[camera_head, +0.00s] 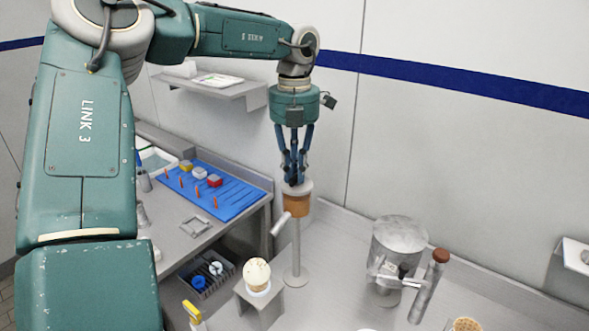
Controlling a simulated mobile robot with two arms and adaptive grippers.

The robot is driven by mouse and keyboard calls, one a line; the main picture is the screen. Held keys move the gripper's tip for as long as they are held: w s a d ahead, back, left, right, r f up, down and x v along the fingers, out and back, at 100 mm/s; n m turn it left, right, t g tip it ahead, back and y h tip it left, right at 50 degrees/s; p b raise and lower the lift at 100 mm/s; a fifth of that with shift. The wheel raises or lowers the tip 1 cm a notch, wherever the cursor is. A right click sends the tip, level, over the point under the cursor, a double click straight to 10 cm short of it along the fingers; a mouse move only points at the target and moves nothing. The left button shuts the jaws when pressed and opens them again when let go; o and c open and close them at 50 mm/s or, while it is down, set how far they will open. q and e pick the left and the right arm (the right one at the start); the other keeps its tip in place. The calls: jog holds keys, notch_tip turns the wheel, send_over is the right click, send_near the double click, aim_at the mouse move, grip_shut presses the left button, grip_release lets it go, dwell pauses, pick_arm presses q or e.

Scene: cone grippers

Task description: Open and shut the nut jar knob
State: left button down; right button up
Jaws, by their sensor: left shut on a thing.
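The nut jar (297,207) is a small orange-brown container on a thin metal stand, in the middle of the head camera view. It has a pale top (301,188) and a light spout or handle (281,224) slanting down to the left. My left gripper (294,182) points straight down onto the top of the jar, its fingers shut on the knob there. The knob itself is mostly hidden between the fingertips. My right gripper is not in view.
An ice cream cone (257,273) stands in a metal holder (246,299) just left of the jar stand. A metal canister (400,236) and a brown-topped handle (430,284) stand to the right. A blue mat (233,199) lies on the left counter.

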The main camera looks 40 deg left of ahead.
pick_arm(q)
jog(key=shift+w+r, duration=0.1)
jog(key=shift+r, duration=0.05)
jog(key=c, duration=1.9)
grip_release()
jog(key=shift+c, duration=0.2)
jog(key=shift+o, duration=1.1)
notch_tip(320, 180, up, 12)
